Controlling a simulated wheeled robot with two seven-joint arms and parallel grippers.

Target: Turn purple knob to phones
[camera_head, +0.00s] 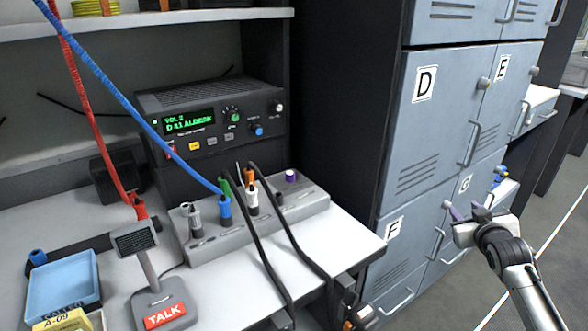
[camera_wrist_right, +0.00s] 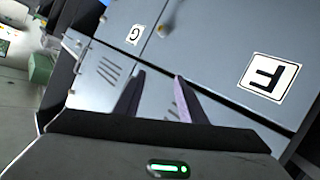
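The purple knob (camera_head: 291,175) is a small upright cap near the right end of the grey jack panel (camera_head: 318,196), on the desk. Any "phones" label is too small to read, and I cannot tell which way the knob points. My right gripper (camera_head: 470,208) is well right of the knob, in front of the grey lockers, apart from the desk. In the right wrist view my gripper (camera_wrist_right: 160,76) has its two fingers apart with nothing between them, facing the locker doors. My left gripper is not in view.
Blue, red and black cables run to plugs on or near the panel. A radio unit (camera_head: 212,118) with a green display stands behind. A microphone (camera_head: 146,262) marked TALK and a blue tray (camera_head: 63,287) are at left. Lockers (camera_head: 437,110) stand right of the desk.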

